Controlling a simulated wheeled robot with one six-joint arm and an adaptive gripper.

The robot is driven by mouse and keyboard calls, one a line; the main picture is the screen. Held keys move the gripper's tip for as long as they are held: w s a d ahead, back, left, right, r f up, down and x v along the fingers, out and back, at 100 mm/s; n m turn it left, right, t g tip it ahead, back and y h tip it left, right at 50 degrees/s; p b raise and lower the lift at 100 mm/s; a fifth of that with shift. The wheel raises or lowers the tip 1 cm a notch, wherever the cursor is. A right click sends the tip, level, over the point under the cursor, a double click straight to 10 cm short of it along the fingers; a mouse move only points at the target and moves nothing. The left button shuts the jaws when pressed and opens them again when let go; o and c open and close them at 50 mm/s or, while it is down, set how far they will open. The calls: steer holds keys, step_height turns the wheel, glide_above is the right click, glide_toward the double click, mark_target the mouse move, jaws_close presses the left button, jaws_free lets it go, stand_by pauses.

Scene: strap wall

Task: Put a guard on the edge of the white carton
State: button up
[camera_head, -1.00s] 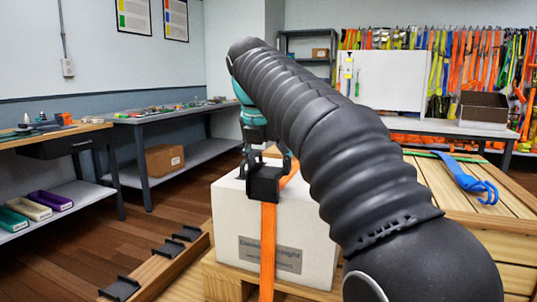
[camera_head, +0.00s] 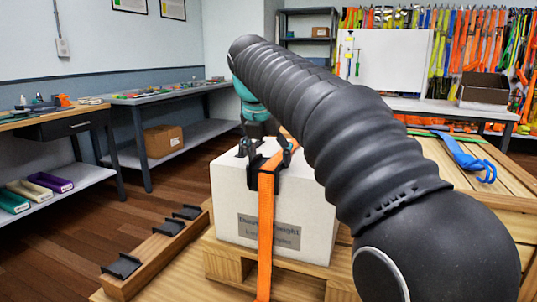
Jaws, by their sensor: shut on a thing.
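The white carton (camera_head: 230,198) stands on a small wooden pallet (camera_head: 285,284), a grey label on its front. An orange strap (camera_head: 265,235) runs over its top and down its front. A black edge guard (camera_head: 278,180) sits at the carton's top front edge, with the strap crossing in front of it. My gripper (camera_head: 266,157) is shut on this guard, one finger on each side of the strap. My arm hides part of the carton's right side, and I cannot tell how snugly the guard lies against the edge.
Three black guards (camera_head: 124,266) lie on a wooden rail (camera_head: 150,255) at the left. A blue strap with a hook (camera_head: 465,158) lies on the wooden crate (camera_head: 440,185) at the right. Workbenches (camera_head: 165,97) line the left wall, with open floor between.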

steer(key=o, duration=1.2)
steer(key=v, duration=1.1)
steer(key=s+d+f+m, duration=0.2)
steer(key=s+d+m, duration=0.2)
steer(key=d+m, duration=0.35)
steer(key=s+d+f+m, duration=0.3)
steer(key=s+f+m, duration=0.4)
steer(key=f, duration=0.3)
steer(key=s+d+f+m+t+y, duration=0.1)
steer(key=s+d+f+m, duration=0.3)
steer(key=s+f+m, duration=0.3)
steer(key=s+d+f+m, duration=0.4)
steer(key=s+f+m, duration=0.3)
steer(key=f+m, duration=0.3)
step_height(320, 180, down, 3)
steer(key=shift+f+y, duration=0.1)
steer(key=shift+y, duration=0.2)
